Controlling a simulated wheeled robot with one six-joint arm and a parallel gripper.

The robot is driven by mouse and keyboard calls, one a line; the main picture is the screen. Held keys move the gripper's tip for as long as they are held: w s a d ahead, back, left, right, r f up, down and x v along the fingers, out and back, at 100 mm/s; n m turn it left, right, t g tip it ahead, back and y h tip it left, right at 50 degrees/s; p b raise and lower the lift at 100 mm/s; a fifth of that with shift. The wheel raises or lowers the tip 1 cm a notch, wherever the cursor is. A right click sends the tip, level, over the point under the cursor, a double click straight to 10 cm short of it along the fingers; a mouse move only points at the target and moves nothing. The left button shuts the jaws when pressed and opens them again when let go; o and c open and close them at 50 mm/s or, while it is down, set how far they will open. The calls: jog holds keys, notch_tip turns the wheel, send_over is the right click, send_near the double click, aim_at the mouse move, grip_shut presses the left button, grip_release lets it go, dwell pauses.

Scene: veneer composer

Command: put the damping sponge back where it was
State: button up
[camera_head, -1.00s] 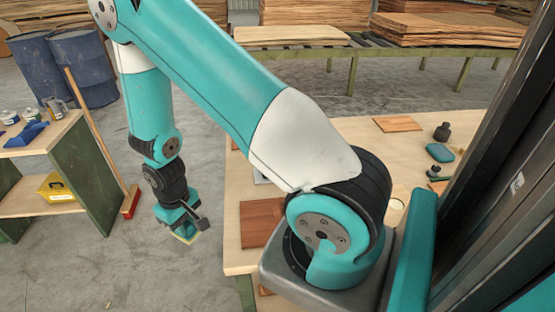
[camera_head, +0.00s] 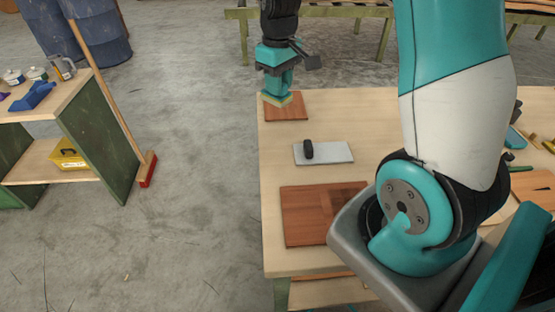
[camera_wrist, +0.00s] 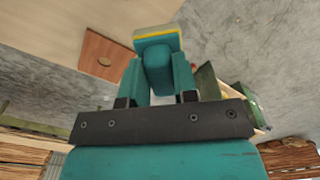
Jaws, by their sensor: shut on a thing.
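My gripper (camera_head: 278,86) is shut on the damping sponge (camera_head: 277,98), a small block with a teal body and a yellow layer on its outer face. In the wrist view the sponge (camera_wrist: 158,42) sits between the two teal fingers of my gripper (camera_wrist: 156,75), yellow layer outward. In the head view it appears at the far left corner of the table (camera_head: 375,115), overlapping a small reddish veneer piece (camera_head: 288,109). I cannot tell whether it touches the piece or hangs above it.
A grey plate with a black knob (camera_head: 335,154) and a larger reddish-brown veneer panel (camera_head: 310,212) lie nearer on the table. Left across open floor stands a green-sided shelf (camera_head: 97,145) with a blue tool (camera_head: 38,95) on top and a yellow box (camera_head: 68,160) below. A broom leans there.

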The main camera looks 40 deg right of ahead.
notch_tip(320, 180, down, 19)
jog(key=shift+f+p, duration=0.2)
jog(key=shift+p, duration=0.85)
jog(key=shift+f, duration=0.15)
jog(key=o, duration=1)
